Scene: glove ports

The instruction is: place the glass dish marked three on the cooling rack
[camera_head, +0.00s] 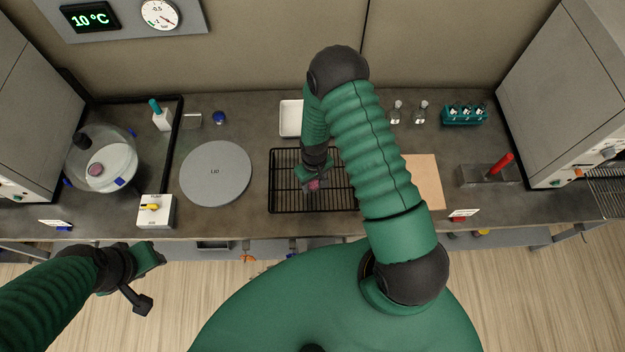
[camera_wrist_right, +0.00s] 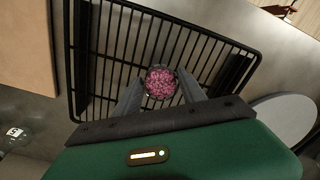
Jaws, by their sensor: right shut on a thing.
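My right gripper (camera_head: 308,178) is shut on a small round dish (camera_head: 314,185) filled with pink granules. In the right wrist view the dish (camera_wrist_right: 160,83) sits between the two grey fingertips (camera_wrist_right: 160,92). The dish is over the black wire cooling rack (camera_head: 280,208), near its middle; I cannot tell whether it touches the wires. No number can be read on the dish. The rack's bars (camera_wrist_right: 108,45) also show in the right wrist view. My left gripper (camera_head: 150,277) is open and empty, in front of the bench at the lower left.
A round glass vessel (camera_head: 122,160) holding another pinkish dish (camera_head: 96,170) stands at the left. A grey disc marked LID (camera_head: 215,173) lies left of the rack. A white tray (camera_head: 290,118) is behind the rack, a tan board (camera_head: 425,180) right of it.

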